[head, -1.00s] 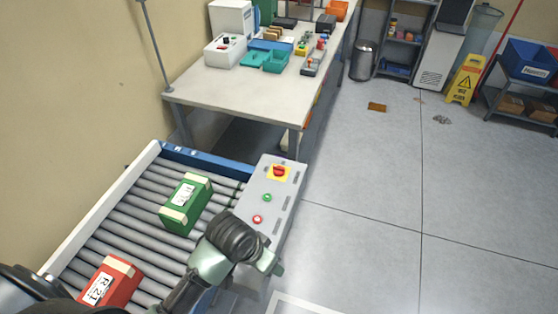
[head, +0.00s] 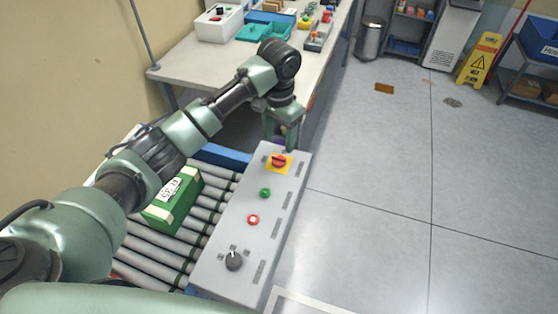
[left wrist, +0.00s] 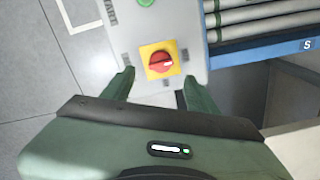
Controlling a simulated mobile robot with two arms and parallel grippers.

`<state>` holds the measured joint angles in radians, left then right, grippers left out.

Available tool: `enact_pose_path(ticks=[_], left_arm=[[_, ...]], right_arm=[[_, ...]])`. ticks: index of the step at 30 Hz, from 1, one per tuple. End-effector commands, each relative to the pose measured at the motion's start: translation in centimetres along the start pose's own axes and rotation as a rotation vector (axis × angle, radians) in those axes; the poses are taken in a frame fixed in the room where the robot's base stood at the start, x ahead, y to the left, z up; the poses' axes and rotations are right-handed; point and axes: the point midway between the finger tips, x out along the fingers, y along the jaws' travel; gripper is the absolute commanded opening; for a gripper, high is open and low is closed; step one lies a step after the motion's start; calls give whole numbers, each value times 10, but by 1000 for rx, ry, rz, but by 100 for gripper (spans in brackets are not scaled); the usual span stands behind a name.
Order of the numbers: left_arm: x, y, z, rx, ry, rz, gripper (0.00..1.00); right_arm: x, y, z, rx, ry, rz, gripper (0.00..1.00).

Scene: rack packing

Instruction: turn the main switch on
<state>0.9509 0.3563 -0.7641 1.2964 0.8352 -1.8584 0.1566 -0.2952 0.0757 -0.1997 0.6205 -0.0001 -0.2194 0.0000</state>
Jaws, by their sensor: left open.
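The main switch, a red rotary knob on a yellow square plate (head: 279,161), sits at the far end of the grey control panel (head: 228,215). My left gripper (head: 283,143) is open, pointing down just beyond the knob. In the left wrist view the red knob (left wrist: 159,62) lies just ahead of the fingertips, between the lines of the two fingers (left wrist: 158,82). Nothing is between the fingers, and I see no contact with the knob. The knob's grip shows a pale mark at its right end. My right gripper is not in view.
The panel also carries a green button (head: 265,193), a red button (head: 253,220) and a black selector (head: 234,261). A green box (head: 174,199) lies on the roller conveyor beside it, partly behind my left arm.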

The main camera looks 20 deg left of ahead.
Motion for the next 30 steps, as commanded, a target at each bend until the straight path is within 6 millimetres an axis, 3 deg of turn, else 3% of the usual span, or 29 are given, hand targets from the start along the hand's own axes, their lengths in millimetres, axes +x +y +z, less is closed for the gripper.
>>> enact_pose_path(ticks=[1,6,18,29,30], left_arm=[[7,-1,-1,-2,0,-2,59],[19,-2,0,-3,-4,-1,59],[76,-2,0,-3,-2,-2,59],[83,-2,-1,-2,1,-3,59],[82,-2,-1,-2,1,-3,48]], right_arm=[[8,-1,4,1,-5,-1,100],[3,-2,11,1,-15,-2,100],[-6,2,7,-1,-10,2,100],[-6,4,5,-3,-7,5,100],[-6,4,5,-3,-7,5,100]])
